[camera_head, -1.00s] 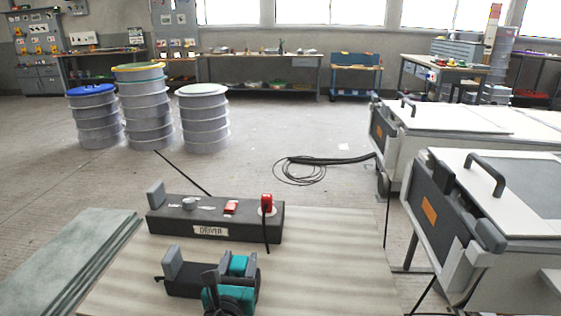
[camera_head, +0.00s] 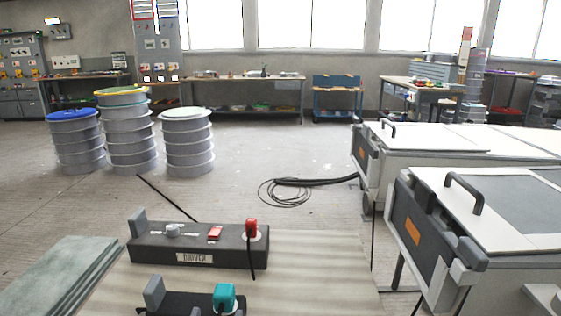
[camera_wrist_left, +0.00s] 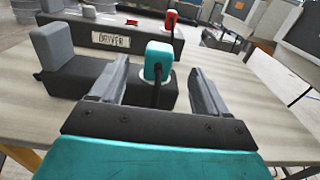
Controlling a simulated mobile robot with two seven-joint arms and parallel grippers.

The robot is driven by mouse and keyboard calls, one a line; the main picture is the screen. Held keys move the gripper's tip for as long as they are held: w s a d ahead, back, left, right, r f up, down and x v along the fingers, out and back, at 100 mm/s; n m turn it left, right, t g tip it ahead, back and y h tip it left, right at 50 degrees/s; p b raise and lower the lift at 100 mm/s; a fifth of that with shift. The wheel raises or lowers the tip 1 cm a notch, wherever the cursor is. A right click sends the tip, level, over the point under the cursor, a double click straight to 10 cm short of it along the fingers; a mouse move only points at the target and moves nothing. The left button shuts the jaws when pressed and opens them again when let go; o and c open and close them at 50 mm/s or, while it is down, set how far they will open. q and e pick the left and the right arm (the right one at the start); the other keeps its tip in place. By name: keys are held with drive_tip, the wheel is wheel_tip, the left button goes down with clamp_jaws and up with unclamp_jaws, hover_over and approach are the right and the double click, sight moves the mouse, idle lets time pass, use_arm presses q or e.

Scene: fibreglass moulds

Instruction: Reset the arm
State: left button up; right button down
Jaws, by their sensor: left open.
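My left gripper (camera_wrist_left: 157,72) is open in the left wrist view, its two grey fingers apart. Between and beyond the fingers, a teal-headed tool (camera_wrist_left: 158,58) stands upright on a dark block (camera_wrist_left: 80,75). I cannot tell whether a finger touches it. In the head view the teal-headed tool (camera_head: 225,297) and its block (camera_head: 175,302) are at the bottom edge, and I cannot make out the left gripper clearly there. My right gripper is not in view.
A dark holder labelled DRIVER (camera_head: 195,245) with a red-headed tool (camera_head: 251,229) stands behind on the table (camera_head: 320,265). White machines (camera_head: 490,230) stand at right. Ringed drums (camera_head: 188,145) stand on the floor at back left. A black cable coil (camera_head: 287,190) lies on the floor.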

use_arm(q)
drive_tip(key=s+a+f+n+g+p, duration=0.2)
drive_tip(key=s+n, duration=0.3)
drive_tip(key=n, duration=0.6)
drive_tip(key=s+a+f+n+g+h+p, duration=0.1)
drive_tip(key=s+n, duration=0.4)
drive_tip(key=n, duration=0.6)
drive_tip(key=s+a+f+n+g+p, duration=0.2)
drive_tip(key=s+f+n+g+p, duration=0.1)
drive_tip(key=n, duration=0.8)
drive_tip(key=shift+s+a+n+g+p, duration=0.4)
drive_tip(key=shift+s+g+p, duration=0.2)
drive_tip(key=shift+s+p, duration=0.6)
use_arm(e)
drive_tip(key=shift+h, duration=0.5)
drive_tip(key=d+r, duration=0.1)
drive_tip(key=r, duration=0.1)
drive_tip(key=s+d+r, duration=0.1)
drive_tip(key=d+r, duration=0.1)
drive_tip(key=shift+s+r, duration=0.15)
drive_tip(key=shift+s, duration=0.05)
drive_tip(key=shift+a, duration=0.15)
